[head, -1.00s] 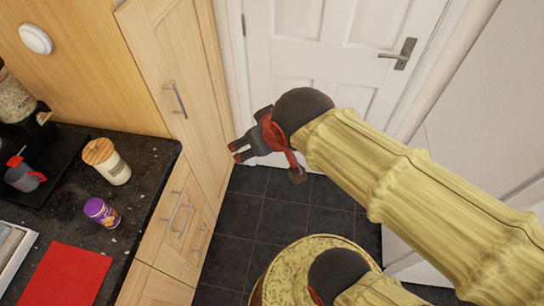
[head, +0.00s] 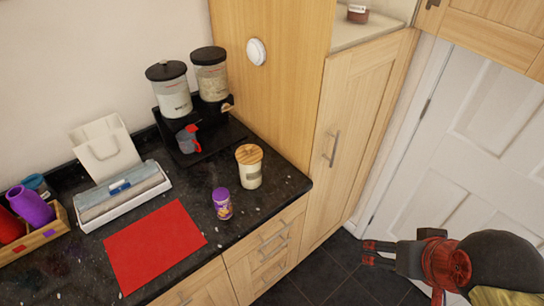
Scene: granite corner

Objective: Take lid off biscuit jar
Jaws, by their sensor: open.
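The biscuit jar (head: 250,174) is a pale jar with a printed label, standing upright on the dark granite counter near its right end. Its round wooden lid (head: 249,154) sits on top of it. My gripper (head: 369,253) is at the lower right, out over the floor in front of the door, well to the right of the jar and touching nothing. Its fingers point left and are apart, with nothing between them.
A purple tub (head: 222,204) stands close in front of the jar. Behind it is a black tray with two black-lidded dispensers (head: 170,90) and a grey-red cup (head: 188,140). A red mat (head: 155,245) lies to the left. A tall wooden cupboard (head: 345,140) stands to the right.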

